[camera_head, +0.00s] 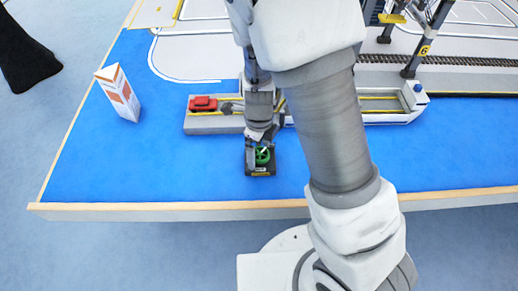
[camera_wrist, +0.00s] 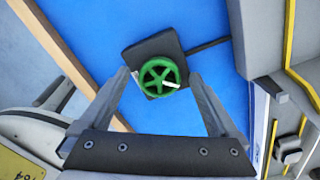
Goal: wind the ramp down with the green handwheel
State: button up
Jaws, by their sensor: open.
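The green handwheel (camera_wrist: 151,70) sits on a dark square base (camera_wrist: 138,50) on the blue table. It has several spokes and a small white handle. In the head view the handwheel (camera_head: 262,155) is partly hidden by my gripper (camera_head: 263,138), which is just above it, pointing down. In the wrist view my gripper (camera_wrist: 158,84) is open, with one finger on each side of the handwheel and visible gaps to it. The ramp cannot be made out for certain; a grey deck (camera_head: 212,125) carrying a red car (camera_head: 203,103) lies behind the handwheel.
An orange and white box (camera_head: 118,92) stands at the left on the blue surface (camera_head: 180,165). Crane legs (camera_head: 412,68) and a rail track stand at the back right. The table's wooden front edge (camera_head: 150,207) is close to the handwheel. The blue area left of it is clear.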

jog(key=c, duration=1.4)
jog(key=shift+o, duration=0.2)
